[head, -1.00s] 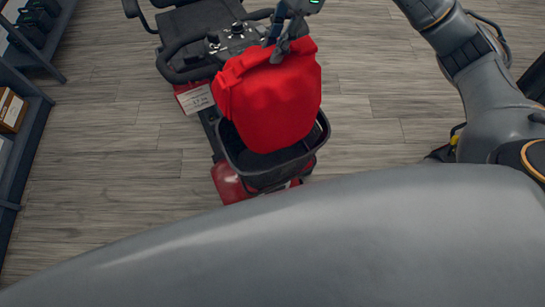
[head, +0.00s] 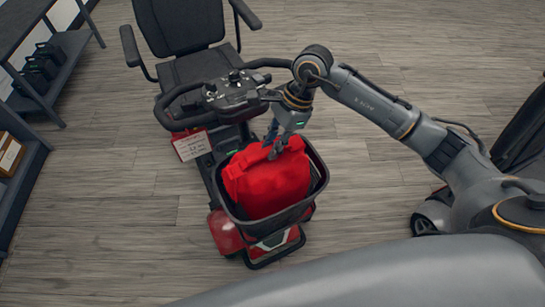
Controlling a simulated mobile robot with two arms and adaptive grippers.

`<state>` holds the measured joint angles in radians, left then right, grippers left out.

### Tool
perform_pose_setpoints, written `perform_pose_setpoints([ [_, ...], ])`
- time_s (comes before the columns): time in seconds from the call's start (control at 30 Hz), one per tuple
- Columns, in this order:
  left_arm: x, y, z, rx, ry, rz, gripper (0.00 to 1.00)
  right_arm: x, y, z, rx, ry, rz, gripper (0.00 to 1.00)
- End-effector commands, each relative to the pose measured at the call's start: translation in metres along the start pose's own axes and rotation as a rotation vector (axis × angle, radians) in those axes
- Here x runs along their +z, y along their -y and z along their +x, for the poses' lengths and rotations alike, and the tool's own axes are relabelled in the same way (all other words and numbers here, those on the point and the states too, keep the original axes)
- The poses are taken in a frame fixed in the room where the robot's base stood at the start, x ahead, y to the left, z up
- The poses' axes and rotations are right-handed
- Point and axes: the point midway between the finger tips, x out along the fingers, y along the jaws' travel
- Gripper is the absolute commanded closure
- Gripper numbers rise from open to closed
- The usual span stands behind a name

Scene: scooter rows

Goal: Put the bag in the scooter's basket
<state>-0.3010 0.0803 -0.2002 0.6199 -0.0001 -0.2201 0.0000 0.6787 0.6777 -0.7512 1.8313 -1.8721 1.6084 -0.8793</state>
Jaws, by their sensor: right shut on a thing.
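A red bag (head: 268,182) sits inside the black basket (head: 317,196) at the front of the red scooter (head: 226,236). My right gripper (head: 276,148) reaches down from above and is shut on the top of the bag. The lower part of the bag is hidden by the basket walls, so I cannot tell whether it rests on the basket floor. My left gripper is not in view.
The scooter's handlebar (head: 186,93) and black seat (head: 195,75) stand behind the basket. A dark shelf (head: 42,70) with boxes is at the left. A dark wheel (head: 430,218) shows at the right. The wooden floor around the scooter is mostly clear.

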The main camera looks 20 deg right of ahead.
Motion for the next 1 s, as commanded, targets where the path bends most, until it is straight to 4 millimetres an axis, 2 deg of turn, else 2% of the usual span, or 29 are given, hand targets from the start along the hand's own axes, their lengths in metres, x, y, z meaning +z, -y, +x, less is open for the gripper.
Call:
perform_pose_setpoints([
  [0.33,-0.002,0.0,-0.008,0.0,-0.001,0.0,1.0,-0.014,0.0,0.034,-0.001,0.001,0.0,1.0],
  [0.7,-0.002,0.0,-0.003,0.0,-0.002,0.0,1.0,-0.017,0.001,0.04,-0.004,0.0,-0.002,1.0],
  [0.73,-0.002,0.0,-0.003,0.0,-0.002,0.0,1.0,-0.017,0.0,0.04,-0.002,-0.001,-0.001,0.78],
  [0.83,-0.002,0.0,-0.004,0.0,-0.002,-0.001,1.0,-0.017,0.0,0.039,-0.002,-0.001,-0.001,0.58],
  [1.0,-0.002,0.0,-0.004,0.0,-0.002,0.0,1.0,-0.017,0.0,0.039,-0.001,-0.001,-0.001,0.57],
])
